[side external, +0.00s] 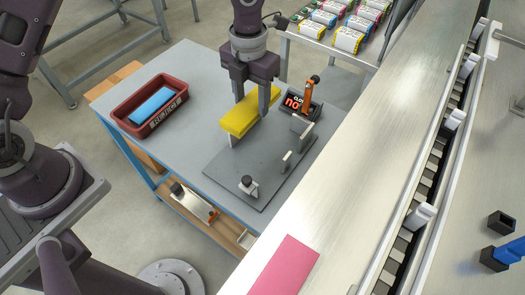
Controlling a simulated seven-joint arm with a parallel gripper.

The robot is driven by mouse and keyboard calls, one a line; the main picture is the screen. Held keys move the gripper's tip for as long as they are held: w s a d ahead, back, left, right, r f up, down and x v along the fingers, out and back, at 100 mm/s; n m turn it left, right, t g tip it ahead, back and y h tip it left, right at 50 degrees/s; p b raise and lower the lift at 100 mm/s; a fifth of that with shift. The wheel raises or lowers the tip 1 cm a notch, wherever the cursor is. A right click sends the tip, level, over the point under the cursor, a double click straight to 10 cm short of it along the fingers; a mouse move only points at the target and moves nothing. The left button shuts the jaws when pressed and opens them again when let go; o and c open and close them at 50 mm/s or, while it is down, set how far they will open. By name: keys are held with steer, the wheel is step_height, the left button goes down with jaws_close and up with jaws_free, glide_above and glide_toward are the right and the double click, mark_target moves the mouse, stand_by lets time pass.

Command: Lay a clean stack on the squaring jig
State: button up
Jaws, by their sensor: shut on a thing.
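A yellow cloth stack (239,119) is between the fingers of my gripper (251,103), which is shut on it. The stack is over the back left part of the squaring jig (232,172), a dark grey plate with upright stops and small posts. I cannot tell whether the stack touches the plate or hangs just above it. A small display (294,102) behind the jig shows a red "no"; its upper line is too small to read. An orange-handled post stands beside it.
A red reject tray (118,108) with a blue stack (152,105) in it stands at the table's left. A pink sheet (285,267) lies on the steel surface in front. Several coloured packs (348,40) stand at the back. A steel conveyor (385,130) runs along the right.

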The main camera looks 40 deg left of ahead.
mark_target(263, 152)
steer(key=d+f, duration=0.1)
steer(key=f, duration=0.9)
steer(key=d+f, duration=0.1)
steer(key=f, duration=0.4)
steer(key=shift+w+d, duration=0.35)
steer(key=shift+f, duration=0.15)
steer(key=o, duration=1.3)
step_height(263, 152, up, 12)
steer(key=shift+r, duration=0.25)
